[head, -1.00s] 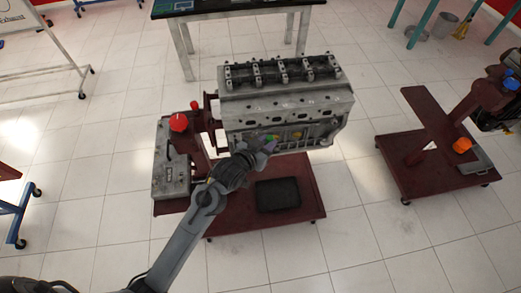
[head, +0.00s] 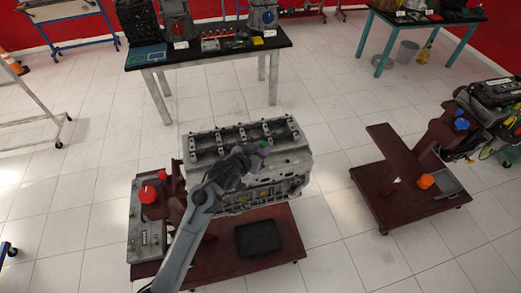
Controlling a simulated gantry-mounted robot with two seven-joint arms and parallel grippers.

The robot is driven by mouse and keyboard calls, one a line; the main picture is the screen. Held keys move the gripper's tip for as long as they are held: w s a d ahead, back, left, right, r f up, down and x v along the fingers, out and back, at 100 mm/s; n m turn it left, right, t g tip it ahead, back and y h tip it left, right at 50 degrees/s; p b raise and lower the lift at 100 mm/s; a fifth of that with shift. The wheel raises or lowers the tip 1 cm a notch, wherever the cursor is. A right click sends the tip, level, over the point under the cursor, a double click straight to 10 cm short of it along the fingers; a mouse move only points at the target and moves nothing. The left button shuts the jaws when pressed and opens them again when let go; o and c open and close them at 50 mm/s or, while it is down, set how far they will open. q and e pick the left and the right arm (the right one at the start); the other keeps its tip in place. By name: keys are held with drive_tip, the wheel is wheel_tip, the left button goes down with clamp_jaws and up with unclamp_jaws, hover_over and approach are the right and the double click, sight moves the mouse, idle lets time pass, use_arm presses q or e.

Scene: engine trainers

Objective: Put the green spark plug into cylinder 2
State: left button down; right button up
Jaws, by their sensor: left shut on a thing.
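The grey engine block (head: 294,162) stands on a dark red wheeled stand, with a row of valve gear (head: 216,143) along its top. My left arm comes up from the bottom, and its left gripper (head: 257,151) is in front of the upper side of the engine. It is shut on the green spark plug (head: 264,143), of which only a small green bit shows at the fingertips. Whether the plug touches the engine cannot be told. The arm and gripper cover part of the engine's near side, and I cannot make out cylinder 2. My right gripper is not in view.
The dark red stand (head: 284,232) carries a black tray (head: 258,238) and a grey part with a red cap (head: 148,194). A second red stand (head: 393,150) is at the right. A table (head: 205,55) with equipment stands behind. White floor lies between.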

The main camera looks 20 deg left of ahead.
use_arm(q)
wheel_tip(320, 180, down, 3)
drive_tip(key=b, duration=0.2)
drive_tip(key=shift+f+b, duration=0.1)
drive_tip(key=shift+b, duration=0.2)
drive_tip(key=shift+f+b, duration=0.35)
drive_tip(key=shift+f, duration=0.5)
drive_tip(key=shift+s+p, duration=0.1)
drive_tip(key=shift+p, duration=0.3)
drive_tip(key=shift+f, duration=0.3)
drive_tip(key=shift+f, duration=0.3)
